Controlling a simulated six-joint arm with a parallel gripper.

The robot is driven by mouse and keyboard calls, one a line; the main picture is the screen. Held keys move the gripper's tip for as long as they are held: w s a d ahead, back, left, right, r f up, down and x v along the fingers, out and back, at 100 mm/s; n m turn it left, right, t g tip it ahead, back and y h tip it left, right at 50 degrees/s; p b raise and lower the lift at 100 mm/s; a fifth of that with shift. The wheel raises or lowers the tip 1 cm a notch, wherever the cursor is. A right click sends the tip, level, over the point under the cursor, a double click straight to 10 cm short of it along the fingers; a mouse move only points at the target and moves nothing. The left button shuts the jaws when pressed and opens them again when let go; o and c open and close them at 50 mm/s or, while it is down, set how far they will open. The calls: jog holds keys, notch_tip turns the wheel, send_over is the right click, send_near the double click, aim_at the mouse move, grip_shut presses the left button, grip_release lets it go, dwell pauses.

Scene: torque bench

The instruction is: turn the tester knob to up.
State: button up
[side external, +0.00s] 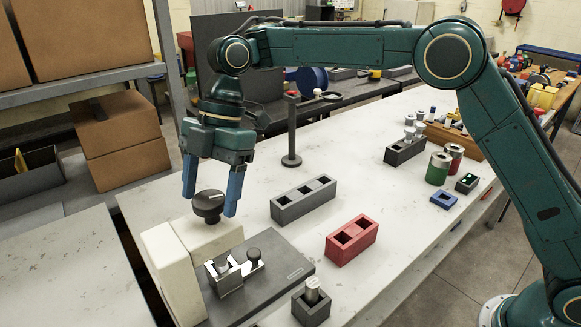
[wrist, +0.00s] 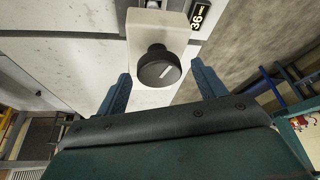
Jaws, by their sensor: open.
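The tester knob (side external: 208,205) is a round black knob on top of the cream tester body (side external: 172,262).
A dark plate with a metal fixture (side external: 234,268) lies beside the tester. A grey block (side external: 303,202), a red block (side external: 351,240) and a ring stand (side external: 291,130) are on the white bench. A small display reading 36 (wrist: 197,14) is near the tester.

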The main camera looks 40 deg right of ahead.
jog(key=shift+m, duration=0.4)
jog(key=shift+s+m+t, duration=0.15)
jog(key=shift+m+t, duration=0.65)
jog(key=shift+m, duration=1)
jog(key=m+t, duration=0.1)
jog(key=m, duration=0.3)
jog(key=shift+s+t, duration=0.1)
jog(key=shift+t, duration=0.3)
jog(key=m+t, duration=0.1)
jog(key=m, duration=0.3)
jog(key=shift+s+a+h, duration=0.15)
jog(key=shift+h, duration=0.25)
jog(key=shift+r+m, duration=0.4)
jog(key=v, duration=1.4)
jog(key=s+d+f+m+t+h, duration=0.1)
jog(key=s+d+m, duration=0.2)
jog(key=s+d, duration=0.3)
jog(key=s+d+f+m+t+h, duration=0.1)
jog(key=s+d, duration=0.6)
jog(key=d, duration=0.7)
jog(key=shift+s+d+f+m, duration=0.3)
jog(key=shift+s+f+m, duration=0.05)
jog(key=shift+f+m, duration=0.55)
